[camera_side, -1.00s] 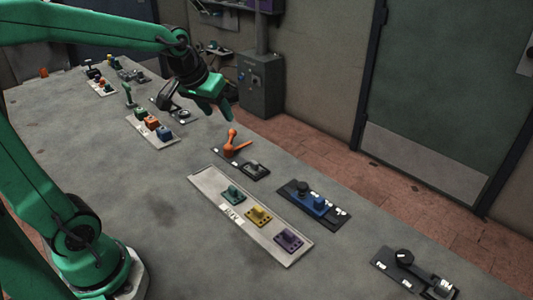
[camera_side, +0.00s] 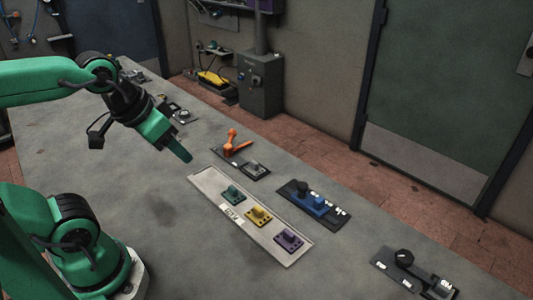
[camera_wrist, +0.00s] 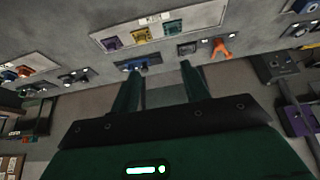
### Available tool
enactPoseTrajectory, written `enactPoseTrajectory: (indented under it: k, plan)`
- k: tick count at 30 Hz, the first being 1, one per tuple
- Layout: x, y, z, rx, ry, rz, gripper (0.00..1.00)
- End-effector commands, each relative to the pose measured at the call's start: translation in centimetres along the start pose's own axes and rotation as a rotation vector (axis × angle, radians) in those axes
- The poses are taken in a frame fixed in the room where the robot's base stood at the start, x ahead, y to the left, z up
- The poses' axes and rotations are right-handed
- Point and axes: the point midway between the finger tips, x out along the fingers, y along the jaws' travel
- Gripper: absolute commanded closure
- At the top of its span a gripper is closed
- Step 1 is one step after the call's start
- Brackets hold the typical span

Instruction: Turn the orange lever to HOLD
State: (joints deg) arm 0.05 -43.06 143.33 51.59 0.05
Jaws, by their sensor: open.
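Lettering on the lever's plate is too small to read.
A pale tray (camera_side: 295,259) holds teal, yellow and purple blocks. A blue-and-black fixture (camera_side: 316,204) and a black fixture (camera_side: 405,258) stand to the right. A grey knob unit (camera_side: 254,168) adjoins the lever. The table's front middle is clear.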

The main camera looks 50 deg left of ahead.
Motion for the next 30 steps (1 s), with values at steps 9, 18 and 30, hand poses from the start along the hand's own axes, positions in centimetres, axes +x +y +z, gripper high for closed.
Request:
enactPoseTrajectory:
  k: [9, 18, 30]
  plan:
    - [0.7, -0.7, -1.4, -0.064, 0.003, -0.015, 1.00]
    - [3.5, -3.9, -5.5, -0.287, 0.023, -0.063, 1.00]
    - [9.4, -11.0, -10.4, -0.638, 0.073, -0.137, 1.00]
